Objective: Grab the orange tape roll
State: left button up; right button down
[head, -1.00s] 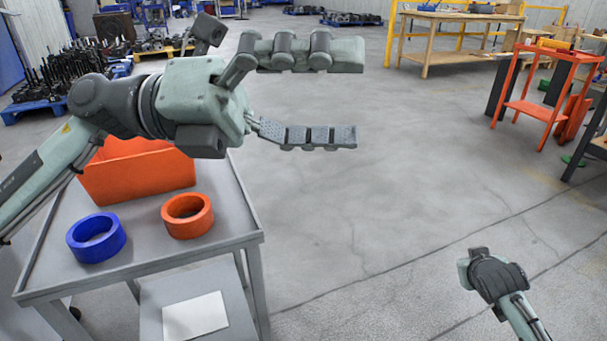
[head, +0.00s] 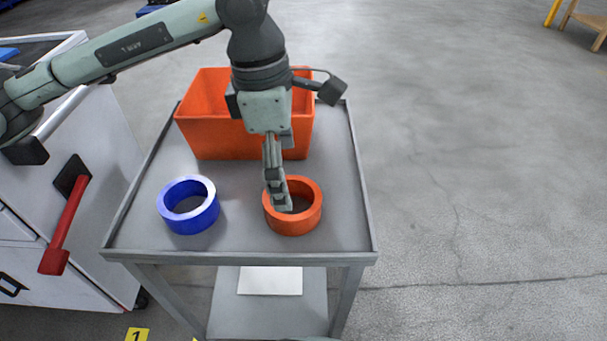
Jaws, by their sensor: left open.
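The orange tape roll (head: 306,220) lies flat on the grey cart top near its front right. My left gripper (head: 280,203) points down over it, with its fingertips at the roll's left side, overlapping the ring in the head view. The fingers are seen nearly edge-on, one hiding the other. The gripper is open; I cannot tell whether a finger is inside the ring or touching it. The fingers hide part of the roll's left rim. My right gripper is not in view.
A blue tape roll (head: 188,221) lies left of the orange one. An orange bin (head: 211,135) stands behind both rolls, partly behind my left wrist. The cart (head: 240,243) has a raised rim. A white cabinet with a red handle (head: 65,230) stands to the left. Floor on the right is clear.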

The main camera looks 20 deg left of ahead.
aim_at(296, 213)
pick_arm(q)
jog(key=f, duration=0.2)
jog(key=shift+w+d+f, duration=0.1)
jog(key=shift+w+f, duration=0.1)
jog(key=shift+f, duration=0.2)
jog(key=f, duration=0.3)
jog(key=f+p, duration=0.1)
jog(key=f, duration=0.1)
jog(key=shift+w+d, duration=0.2)
jog(key=shift+w, duration=0.1)
jog(key=shift+r, duration=0.1)
jog(key=c, duration=1.3)
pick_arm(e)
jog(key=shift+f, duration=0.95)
